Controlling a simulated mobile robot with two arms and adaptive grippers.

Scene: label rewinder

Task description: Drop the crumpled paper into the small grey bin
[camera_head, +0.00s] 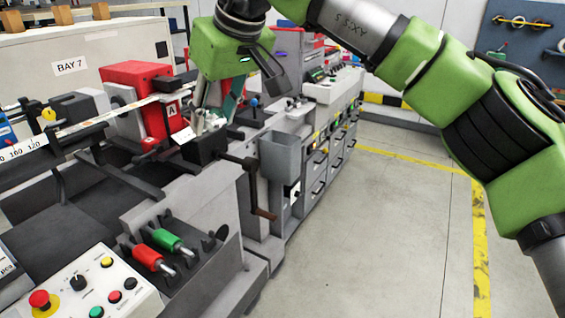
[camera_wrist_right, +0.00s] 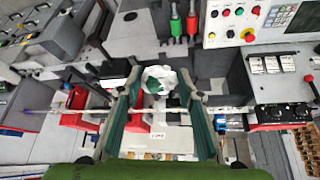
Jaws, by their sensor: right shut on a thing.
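My right gripper (camera_head: 215,108) reaches down over the machine in the head view, below its green wrist. In the right wrist view the gripper's two fingers (camera_wrist_right: 160,88) close on the crumpled paper (camera_wrist_right: 158,76), a whitish wad between the tips. In the head view the paper is mostly hidden by the fingers and machine parts. The small grey bin (camera_head: 281,158) is an open box on the machine's aisle side, right of and lower than the gripper, and apart from it. My left gripper is not in view.
A black block with a crank handle (camera_head: 262,212) stands between gripper and bin. A red unit (camera_head: 143,95) is left of the gripper. Red and green handled tools (camera_head: 160,248) lie in front, near a button panel (camera_head: 85,290). The aisle floor at right is clear.

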